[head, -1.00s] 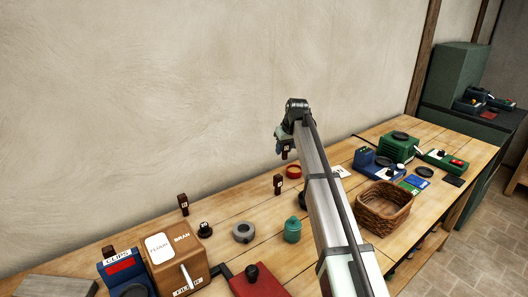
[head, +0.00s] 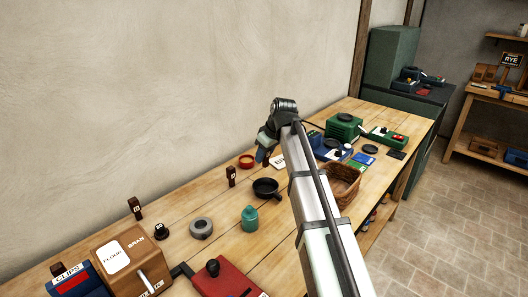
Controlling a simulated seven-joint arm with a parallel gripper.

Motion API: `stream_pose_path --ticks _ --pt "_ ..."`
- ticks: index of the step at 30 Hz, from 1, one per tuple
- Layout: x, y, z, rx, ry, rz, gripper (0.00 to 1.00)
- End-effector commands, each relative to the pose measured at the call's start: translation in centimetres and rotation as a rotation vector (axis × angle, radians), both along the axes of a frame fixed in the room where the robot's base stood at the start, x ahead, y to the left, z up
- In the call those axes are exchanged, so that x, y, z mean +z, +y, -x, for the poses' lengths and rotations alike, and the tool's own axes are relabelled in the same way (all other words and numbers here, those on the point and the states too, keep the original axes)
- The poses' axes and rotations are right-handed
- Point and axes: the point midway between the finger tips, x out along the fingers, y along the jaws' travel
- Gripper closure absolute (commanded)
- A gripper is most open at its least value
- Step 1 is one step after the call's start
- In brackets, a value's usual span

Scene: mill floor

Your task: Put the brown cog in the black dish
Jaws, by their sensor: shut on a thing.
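The black dish (head: 266,188) stands on the bench in the middle of the head view, with its dark hollow open upward. My gripper (head: 263,155) is above the back part of the bench, up and slightly left of the dish and apart from it. It is seen from behind and is small in the view. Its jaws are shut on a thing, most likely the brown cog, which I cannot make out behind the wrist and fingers. No brown cog shows loose on the bench.
A teal jar (head: 249,218) and a grey ring (head: 201,228) stand in front of the dish. A red ring (head: 246,161) and a brown post (head: 231,177) are behind it. A wicker basket (head: 345,178) is to the right, partly behind my arm.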

Motion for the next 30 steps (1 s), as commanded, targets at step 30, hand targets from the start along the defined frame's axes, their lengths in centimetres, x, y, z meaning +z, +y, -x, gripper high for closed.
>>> stream_pose_path --ticks 30 --pt "-8.8 0.0 0.0 -0.002 0.0 0.0 0.93"
